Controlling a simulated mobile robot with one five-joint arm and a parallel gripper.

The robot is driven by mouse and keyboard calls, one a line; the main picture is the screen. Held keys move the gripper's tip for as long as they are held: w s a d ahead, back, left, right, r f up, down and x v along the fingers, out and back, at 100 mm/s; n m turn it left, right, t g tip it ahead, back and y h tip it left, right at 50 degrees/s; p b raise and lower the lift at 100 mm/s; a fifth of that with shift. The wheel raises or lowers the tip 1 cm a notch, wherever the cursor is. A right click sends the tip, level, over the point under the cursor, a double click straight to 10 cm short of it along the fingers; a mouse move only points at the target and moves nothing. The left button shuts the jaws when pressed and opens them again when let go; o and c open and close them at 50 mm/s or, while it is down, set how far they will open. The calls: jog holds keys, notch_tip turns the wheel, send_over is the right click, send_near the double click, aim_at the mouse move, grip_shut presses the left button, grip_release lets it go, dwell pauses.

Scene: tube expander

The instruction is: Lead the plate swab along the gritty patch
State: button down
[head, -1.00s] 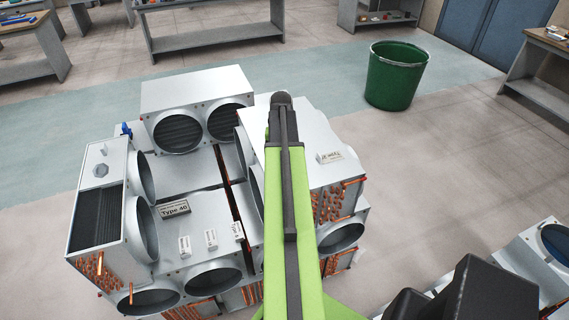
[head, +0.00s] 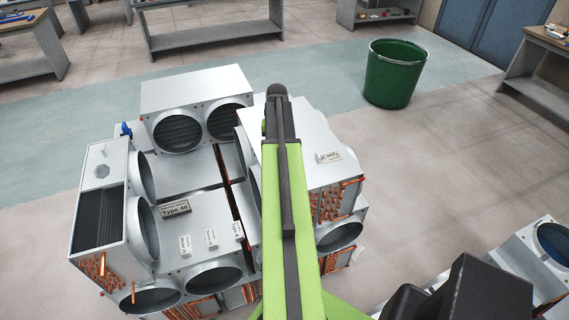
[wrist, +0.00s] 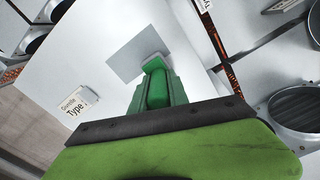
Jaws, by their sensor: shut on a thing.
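In the wrist view my gripper (wrist: 156,78) is shut on the plate swab (wrist: 154,64), a green piece with its end showing just past the fingers. Its end overlaps the near right part of a flat grey patch (wrist: 130,54), which looks like the gritty patch, on a pale metal housing top (wrist: 100,75). I cannot tell whether the swab touches the surface. In the head view my own arm hides the gripper, the swab and the patch; the arm reaches over the right-hand housing (head: 317,130).
A label (wrist: 76,101) stands on the housing top. Other metal units with round duct openings (head: 215,277) and copper tubes crowd around. A green bin (head: 394,74) stands on the floor beyond.

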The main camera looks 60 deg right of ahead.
notch_tip(320, 180, up, 5)
jog(key=p, duration=0.5)
jog(key=shift+r, duration=0.2)
jog(key=shift+f, duration=0.2)
jog(key=shift+f, duration=0.1)
notch_tip(320, 180, down, 8)
jog(key=b, duration=0.7)
jog(key=shift+r+b, duration=0.2)
jog(key=shift+b, duration=0.15)
jog(key=shift+s+a+r+p, duration=0.2)
jog(key=shift+s+a, duration=0.2)
jog(key=shift+s, duration=0.15)
jog(key=shift+s+a+r+p, duration=0.1)
jog(key=shift+s+a+r, duration=0.05)
jog(key=shift+s+a, duration=0.3)
jog(key=shift+s, duration=0.3)
jog(key=shift+a, duration=0.1)
